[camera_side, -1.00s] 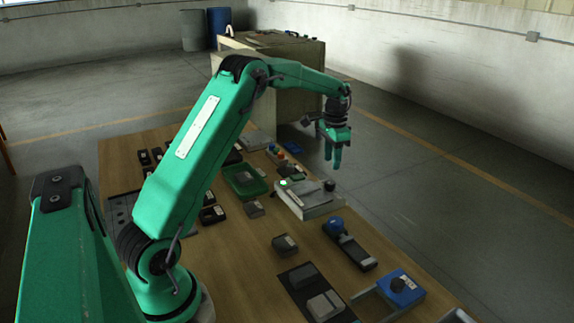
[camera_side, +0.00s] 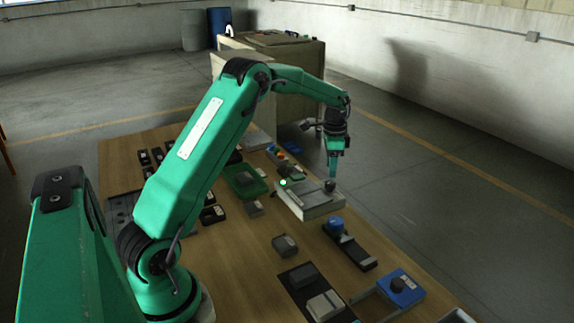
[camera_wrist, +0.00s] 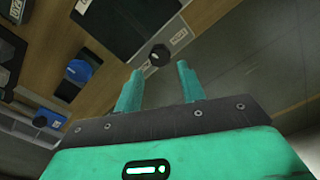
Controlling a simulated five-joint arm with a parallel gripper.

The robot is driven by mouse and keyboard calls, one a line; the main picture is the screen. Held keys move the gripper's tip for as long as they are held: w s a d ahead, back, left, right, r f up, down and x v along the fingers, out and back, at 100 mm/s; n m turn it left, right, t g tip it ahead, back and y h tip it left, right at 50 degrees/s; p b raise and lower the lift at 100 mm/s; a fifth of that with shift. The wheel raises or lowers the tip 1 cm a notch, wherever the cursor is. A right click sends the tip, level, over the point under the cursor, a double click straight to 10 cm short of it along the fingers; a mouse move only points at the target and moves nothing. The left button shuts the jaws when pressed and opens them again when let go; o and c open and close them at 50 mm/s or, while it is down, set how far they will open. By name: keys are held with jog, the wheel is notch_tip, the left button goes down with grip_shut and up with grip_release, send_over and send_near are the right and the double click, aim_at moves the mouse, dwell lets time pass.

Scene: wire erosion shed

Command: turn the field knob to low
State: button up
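A black round knob (camera_side: 330,185) stands on the right end of a light grey box (camera_side: 309,208) with a lit green lamp. In the wrist view the black knob (camera_wrist: 160,56) shows a pale mark and has small labels beside it, too blurred to read surely. My gripper (camera_side: 332,174) points down just above the knob in the side view. In the wrist view my gripper (camera_wrist: 160,69) is open, with a clear gap between its two teal fingers. The knob appears in line with that gap, and I see no grip on it.
A blue-topped black device (camera_side: 335,225) and a blue box with a black knob (camera_side: 400,283) stand nearer the camera. A green tray (camera_side: 246,182) lies left of the grey box. The floor beyond the table's right edge is clear.

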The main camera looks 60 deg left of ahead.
aim_at(330, 182)
jog(key=shift+f, duration=2.7)
jog(key=shift+c, duration=0.2)
jog(key=c, duration=0.7)
